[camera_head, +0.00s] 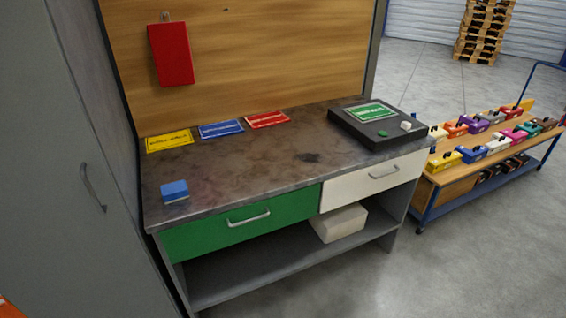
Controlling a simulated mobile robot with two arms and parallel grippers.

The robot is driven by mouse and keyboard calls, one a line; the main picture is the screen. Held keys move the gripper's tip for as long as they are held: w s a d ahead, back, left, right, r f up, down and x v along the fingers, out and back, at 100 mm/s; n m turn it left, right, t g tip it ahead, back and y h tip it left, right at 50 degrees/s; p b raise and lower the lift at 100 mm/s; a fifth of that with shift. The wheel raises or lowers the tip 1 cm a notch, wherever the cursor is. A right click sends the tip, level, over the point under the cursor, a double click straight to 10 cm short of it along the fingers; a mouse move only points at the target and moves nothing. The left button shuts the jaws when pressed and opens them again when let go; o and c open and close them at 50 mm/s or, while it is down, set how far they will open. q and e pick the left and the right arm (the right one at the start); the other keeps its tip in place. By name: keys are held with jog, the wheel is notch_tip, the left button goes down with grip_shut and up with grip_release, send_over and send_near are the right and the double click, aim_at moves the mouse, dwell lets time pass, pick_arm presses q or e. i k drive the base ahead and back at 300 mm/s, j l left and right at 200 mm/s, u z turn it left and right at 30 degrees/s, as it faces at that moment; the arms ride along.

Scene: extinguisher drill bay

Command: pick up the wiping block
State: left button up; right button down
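The wiping block appears to be the small blue block (175,190) with a pale lower layer. It lies near the front left corner of the grey, stained workbench top (240,170). Nothing touches it except the bench top. Neither of my grippers shows in the head view.
A tall grey cabinet (55,120) stands close on the left. Yellow (169,141), blue (221,129) and red (267,119) cards lie along the back. A black box (380,128) sits at the right end. A loaded cart (470,170) stands further right. The middle of the bench is clear.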

aim_at(176, 191)
jog(key=i+u, duration=0.15)
jog(key=u, duration=0.65)
